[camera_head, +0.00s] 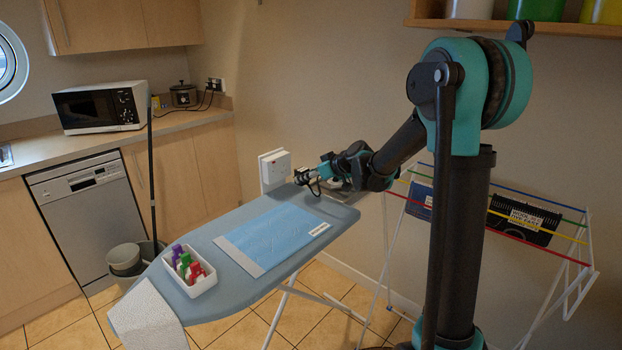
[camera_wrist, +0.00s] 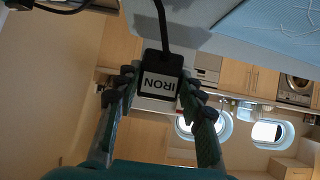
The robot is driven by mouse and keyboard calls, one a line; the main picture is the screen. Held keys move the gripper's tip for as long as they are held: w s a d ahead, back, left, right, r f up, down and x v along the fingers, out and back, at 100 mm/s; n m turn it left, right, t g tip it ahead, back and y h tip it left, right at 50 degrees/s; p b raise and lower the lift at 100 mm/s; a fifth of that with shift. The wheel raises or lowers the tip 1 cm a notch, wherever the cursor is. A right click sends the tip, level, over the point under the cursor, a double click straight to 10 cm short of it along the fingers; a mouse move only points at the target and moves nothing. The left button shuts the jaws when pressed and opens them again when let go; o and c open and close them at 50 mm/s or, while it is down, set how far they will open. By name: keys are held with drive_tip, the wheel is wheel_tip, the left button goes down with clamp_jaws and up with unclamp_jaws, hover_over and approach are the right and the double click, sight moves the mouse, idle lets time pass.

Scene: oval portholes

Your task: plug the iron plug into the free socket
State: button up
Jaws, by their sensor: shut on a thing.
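The black iron plug (camera_wrist: 160,60), with a white label reading IRON, is between the fingers of my gripper (camera_wrist: 158,86) in the wrist view. A black cord runs up from it. In the head view my gripper (camera_head: 308,179) is shut over the far end of the ironing board, just right of a white wall socket (camera_head: 273,168) with a small red mark. A gap separates the gripper from this socket, and its holes are too small to make out. The plug's pins cannot be seen. A grey shape behind the gripper is mostly hidden.
The ironing board (camera_head: 235,290) carries a blue cloth (camera_head: 270,235) and a white tray (camera_head: 203,283) of coloured items. A drying rack (camera_head: 565,255) stands at the right. A second wall socket (camera_head: 215,84) with black plugs is above the counter. A microwave (camera_head: 100,107) stands on the counter.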

sight(298, 172)
drive_tip(key=shift+w+a, duration=0.6)
drive_tip(key=shift+a, duration=0.2)
drive_tip(key=shift+w+a, duration=0.55)
drive_tip(key=shift+a, duration=0.25)
drive_tip(key=shift+w+a, duration=0.95)
drive_tip(key=shift+a, duration=0.25)
idle(1.4)
drive_tip(key=o, duration=1.4)
drive_tip(key=shift+c, duration=0.2)
drive_tip(key=v, duration=1.1)
drive_tip(key=s+d+f+m+g+h, duration=0.1)
drive_tip(key=s+d+f+m+h, duration=0.2)
drive_tip(key=s+d+f, duration=0.3)
drive_tip(key=s+d+f+m+g+h, duration=0.1)
drive_tip(key=s+d+f+m+h, duration=0.2)
drive_tip(key=s+d+f, duration=0.4)
drive_tip(key=s+d+f+m+g+h, duration=0.1)
drive_tip(key=s+d+f+m+h, duration=0.2)
drive_tip(key=s, duration=1.8)
drive_tip(key=d+f+m, duration=0.1)
drive_tip(key=d+f, duration=0.3)
drive_tip(key=d, duration=0.4)
drive_tip(key=shift+f, duration=0.2)
